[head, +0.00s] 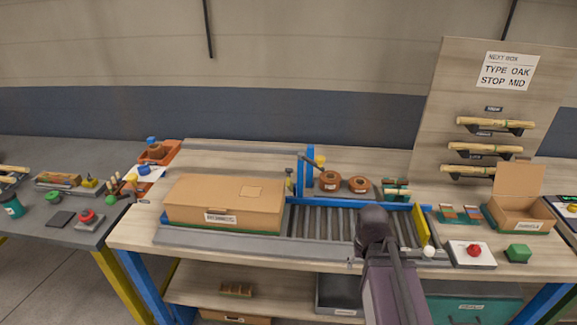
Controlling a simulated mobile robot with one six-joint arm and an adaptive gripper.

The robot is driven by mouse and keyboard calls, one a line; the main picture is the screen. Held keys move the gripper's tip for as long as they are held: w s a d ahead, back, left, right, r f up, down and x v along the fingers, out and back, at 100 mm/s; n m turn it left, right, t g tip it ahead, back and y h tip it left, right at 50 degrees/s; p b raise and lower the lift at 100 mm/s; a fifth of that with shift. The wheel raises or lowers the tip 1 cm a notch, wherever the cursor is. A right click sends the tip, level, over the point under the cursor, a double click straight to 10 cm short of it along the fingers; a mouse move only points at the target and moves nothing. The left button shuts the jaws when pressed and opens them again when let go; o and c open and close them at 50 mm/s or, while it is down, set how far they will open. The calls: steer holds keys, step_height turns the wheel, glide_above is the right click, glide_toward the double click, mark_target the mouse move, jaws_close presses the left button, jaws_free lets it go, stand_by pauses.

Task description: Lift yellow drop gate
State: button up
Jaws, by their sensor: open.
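The yellow drop gate (420,227) stands as an upright yellow plate across the right end of the roller conveyor (325,224). A white ball knob (429,252) sits at the front rail, just below the gate. My dark arm rises from the bottom edge and covers part of the rollers and front rail left of the gate. My gripper's fingers cannot be made out; the arm hides that area. Nothing visible is touching the gate.
A long closed cardboard box (225,201) lies on the conveyor's left part. A blue post (309,168) stands behind the rollers.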

steer(key=w+a+r+n+y+p, duration=0.1)
steer(key=w+a+r+p, duration=0.8)
steer(key=w+r+p, duration=0.4)
steer(key=w+a+r+y+p, duration=0.1)
steer(key=w+a+r+p, duration=0.9)
steer(key=r+p, duration=0.5)
steer(key=w+r, duration=0.1)
steer(key=w, duration=0.1)
steer(key=shift+w+a+n, duration=0.2)
steer(key=shift+w+n, duration=0.15)
steer(key=shift+n, duration=0.05)
steer(key=shift+f, duration=0.15)
steer(key=f+b, duration=0.4)
steer(key=a+f+b, duration=0.1)
steer(key=f+b, duration=0.4)
steer(key=a+f+b, duration=0.1)
steer(key=f+b, duration=0.3)
steer(key=shift+s+a+f+b, duration=0.15)
steer(key=shift+s+a+b, duration=0.05)
steer(key=shift+a+b, duration=0.1)
jaws_close()
